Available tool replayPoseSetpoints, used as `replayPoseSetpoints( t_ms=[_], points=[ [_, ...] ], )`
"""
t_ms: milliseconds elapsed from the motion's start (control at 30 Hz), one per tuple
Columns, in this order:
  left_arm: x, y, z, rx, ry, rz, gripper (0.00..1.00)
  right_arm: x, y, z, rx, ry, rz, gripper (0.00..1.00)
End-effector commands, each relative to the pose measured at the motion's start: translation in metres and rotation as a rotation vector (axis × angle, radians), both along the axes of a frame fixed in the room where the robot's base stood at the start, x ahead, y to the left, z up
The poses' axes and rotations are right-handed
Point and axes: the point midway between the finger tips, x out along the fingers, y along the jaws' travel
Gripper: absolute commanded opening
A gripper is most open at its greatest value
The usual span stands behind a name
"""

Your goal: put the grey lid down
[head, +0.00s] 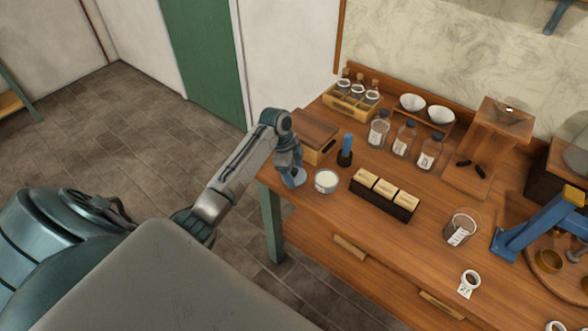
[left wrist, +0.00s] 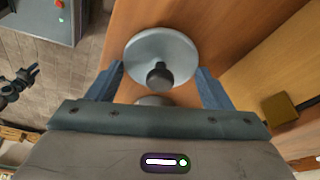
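The grey lid (left wrist: 161,54), a round disc with a dark knob (left wrist: 159,76), shows in the left wrist view at the wooden table top. My left gripper (left wrist: 160,67) is open, with its two blue fingers apart on either side of the knob and not touching it. In the head view my left gripper (head: 292,180) points down at the table's left end, beside a round grey pot with pale contents (head: 326,181). The lid is hard to make out there. A second grey round thing (left wrist: 154,100) is mostly hidden behind the gripper body. My right gripper is out of view.
A wooden box (head: 318,131) and a dark bottle with a blue top (head: 345,150) stand close behind the gripper. A dark rack with pale blocks (head: 384,195) is right of the pot. Several jars (head: 402,140) stand farther back.

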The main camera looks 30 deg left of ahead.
Motion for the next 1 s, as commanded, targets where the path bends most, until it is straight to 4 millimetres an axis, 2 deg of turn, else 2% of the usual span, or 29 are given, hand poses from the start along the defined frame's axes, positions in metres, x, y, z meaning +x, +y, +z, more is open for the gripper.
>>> replayPoseSetpoints(
  t_ms=[33, 100, 367, 533, 1000],
  points=[
    [0.0, 0.0, -0.001, 0.0, 0.001, 0.0, 0.81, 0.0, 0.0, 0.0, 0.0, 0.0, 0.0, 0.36],
    [0.0, 0.0, 0.0, 0.0, 0.001, 0.0, 0.95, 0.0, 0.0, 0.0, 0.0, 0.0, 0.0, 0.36],
    [0.0, 0.0, 0.0, 0.0, 0.0, 0.0, 0.95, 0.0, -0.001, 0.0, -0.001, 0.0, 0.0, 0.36],
    [0.0, 0.003, 0.01, 0.002, -0.002, 0.001, 0.95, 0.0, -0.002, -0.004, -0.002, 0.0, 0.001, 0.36],
    [-0.008, 0.027, 0.098, 0.003, -0.003, 0.0, 0.95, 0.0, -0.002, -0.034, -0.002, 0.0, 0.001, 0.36]
  ],
)
